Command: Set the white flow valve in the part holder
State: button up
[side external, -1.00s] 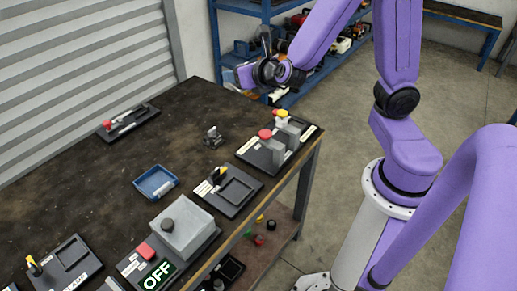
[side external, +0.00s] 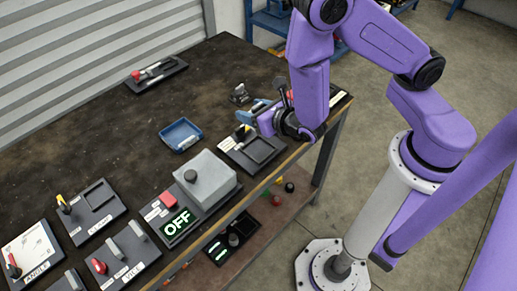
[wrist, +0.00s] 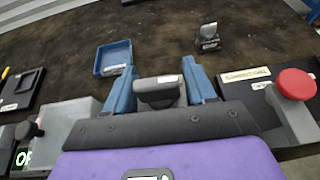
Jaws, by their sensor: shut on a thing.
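My gripper (wrist: 160,88) has blue fingers and is shut on a short grey piece (wrist: 157,93) with a pale top patch. It looks more grey than white, so I cannot tell for sure that it is the white flow valve. In the side view my gripper (side external: 257,116) hangs low over the table's right edge, and the held piece is mostly hidden. A small grey upright stand (wrist: 208,38) with a white label is ahead and right of the fingers; it also shows in the side view (side external: 240,94). It may be the part holder, but its label is unreadable.
A shallow blue tray (side external: 181,135) lies left of my gripper. A black panel (side external: 256,150) is beside the gripper, with a grey box (side external: 205,178) and OFF display nearer the camera. A red knob (wrist: 295,84) stands close right of the fingers. The table's middle is clear.

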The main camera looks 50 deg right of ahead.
aim_at(254, 147)
jog(key=shift+s+a+f+y, duration=0.2)
jog(key=shift+s+a+f, duration=0.1)
jog(key=shift+f, duration=0.3)
jog(key=shift+s+a+f+y, duration=0.15)
jog(key=shift+s+f+y, duration=0.1)
jog(key=shift+f, duration=4.15)
jog(key=shift+f, duration=0.1)
